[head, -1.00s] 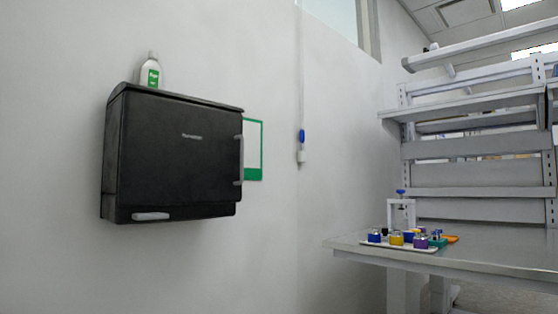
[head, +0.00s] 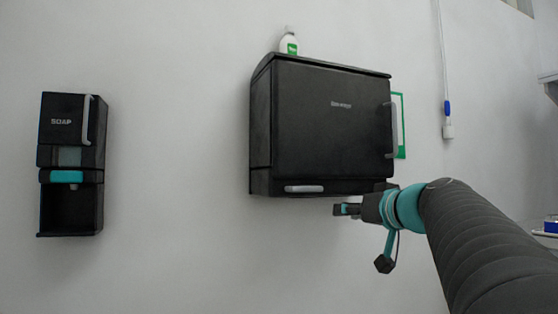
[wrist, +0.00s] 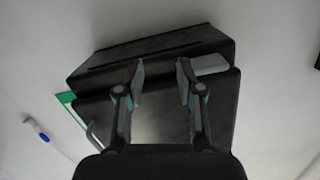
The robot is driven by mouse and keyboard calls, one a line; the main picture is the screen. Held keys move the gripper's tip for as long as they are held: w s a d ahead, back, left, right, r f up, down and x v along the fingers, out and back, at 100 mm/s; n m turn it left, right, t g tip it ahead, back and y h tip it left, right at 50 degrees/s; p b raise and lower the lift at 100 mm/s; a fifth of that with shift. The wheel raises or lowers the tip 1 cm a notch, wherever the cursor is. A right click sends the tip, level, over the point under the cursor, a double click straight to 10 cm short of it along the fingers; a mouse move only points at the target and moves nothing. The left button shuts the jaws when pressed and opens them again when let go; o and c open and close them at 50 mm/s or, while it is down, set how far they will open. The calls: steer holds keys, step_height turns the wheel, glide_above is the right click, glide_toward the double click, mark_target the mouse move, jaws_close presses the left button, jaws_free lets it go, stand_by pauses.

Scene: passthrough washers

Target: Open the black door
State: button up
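The black door (head: 330,122) is the front of a black cabinet on the white wall and looks closed. A grey upright handle (head: 392,130) is at its right edge; it also shows at the lower left in the wrist view (wrist: 92,136). A second grey handle (head: 304,189) lies flat on the lower strip, also in the wrist view (wrist: 210,64). My gripper (head: 342,210) is just below the cabinet's lower right in the head view. In the wrist view my gripper (wrist: 161,78) has its fingers apart with nothing between them, overlapping the cabinet in view. I see no contact with either handle.
A black soap dispenser (head: 70,165) hangs on the wall at left. A white and green bottle (head: 289,42) stands on the cabinet. A green-edged board (head: 401,140) is behind its right side. A blue and white plug (head: 447,125) hangs on a cord. The wall between dispenser and cabinet is bare.

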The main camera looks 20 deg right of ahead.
steer(key=s+d+r+t+h+b, duration=0.1)
steer(key=d+r+t+h, duration=0.15)
steer(key=d+r, duration=0.7)
steer(key=t+h, duration=0.2)
steer(key=t, duration=0.1)
glide_toward(396, 127)
steer(key=p+x, duration=0.5)
steer(key=x, duration=0.4)
steer(key=shift+r, duration=0.25)
steer(key=shift+w+d+r+p, duration=0.15)
steer(key=shift+w+r+p, duration=0.05)
steer(key=shift+w+p, duration=0.45)
jaws_close()
